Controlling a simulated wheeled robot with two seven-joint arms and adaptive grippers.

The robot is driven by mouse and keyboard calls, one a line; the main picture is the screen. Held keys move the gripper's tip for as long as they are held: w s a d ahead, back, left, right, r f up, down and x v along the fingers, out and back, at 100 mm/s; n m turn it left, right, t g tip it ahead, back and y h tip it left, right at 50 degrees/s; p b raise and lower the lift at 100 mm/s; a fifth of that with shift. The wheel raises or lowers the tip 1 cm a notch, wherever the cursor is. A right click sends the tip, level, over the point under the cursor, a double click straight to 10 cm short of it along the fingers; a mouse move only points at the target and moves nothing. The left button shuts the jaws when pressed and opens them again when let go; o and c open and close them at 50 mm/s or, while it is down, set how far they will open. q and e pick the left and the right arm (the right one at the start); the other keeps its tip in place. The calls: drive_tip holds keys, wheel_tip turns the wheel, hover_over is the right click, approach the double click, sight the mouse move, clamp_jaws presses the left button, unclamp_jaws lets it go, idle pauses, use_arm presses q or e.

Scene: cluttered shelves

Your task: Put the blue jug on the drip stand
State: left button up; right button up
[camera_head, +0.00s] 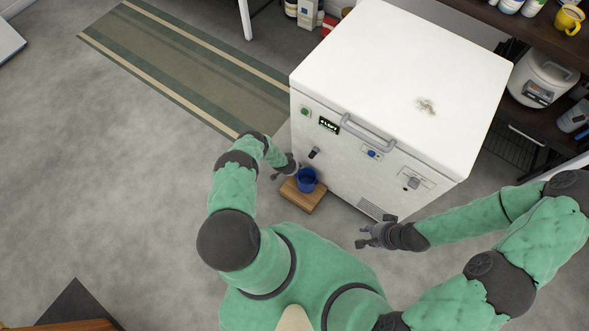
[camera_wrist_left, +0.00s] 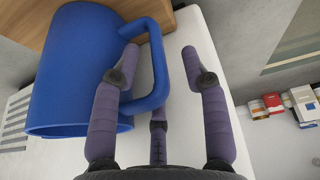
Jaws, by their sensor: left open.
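The blue jug (camera_head: 307,181) stands upright on a low wooden block (camera_head: 302,198) on the floor by the white chest; I cannot tell if this block is the drip stand. In the left wrist view the jug (camera_wrist_left: 75,70) fills the left side. Its handle (camera_wrist_left: 162,65) lies between the fingers of my open left gripper (camera_wrist_left: 165,62), one finger at the handle's loop and another outside it. In the head view my left gripper (camera_head: 285,172) is just left of the jug. My right gripper (camera_head: 364,236) is empty, with fingers apart, low in front of the chest.
The white chest (camera_head: 400,75) stands right behind the jug, with a handle and knobs on its front. A dark shelf (camera_head: 550,45) with a rice cooker (camera_head: 540,78) is at the right. A striped rug (camera_head: 180,65) lies at upper left.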

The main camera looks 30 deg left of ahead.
use_arm(q)
drive_tip(key=d+p+v, duration=0.1)
drive_tip(key=p+v, duration=0.6)
drive_tip(key=v, duration=0.4)
drive_tip(key=s+d+r+n+g+h, duration=0.1)
drive_tip(key=s+d+r+h, duration=0.1)
drive_tip(key=s+d+r, duration=0.4)
drive_tip(key=s+d+r+g+h, duration=0.1)
drive_tip(key=s+d+r+g, duration=0.1)
drive_tip(key=d+r, duration=0.75)
drive_tip(key=s+d+r+n, duration=0.1)
drive_tip(key=s+d+r, duration=0.2)
drive_tip(key=r, duration=0.6)
drive_tip(key=s+d+r+g, duration=0.1)
drive_tip(key=s+d+r, duration=0.2)
drive_tip(key=s+r, duration=0.3)
wheel_tip(320, 180, up, 4)
drive_tip(key=shift+f+n+p, duration=0.25)
drive_tip(key=shift+n+p, duration=0.15)
drive_tip(key=shift+p, duration=0.05)
drive_tip(key=shift+s+a, duration=0.1)
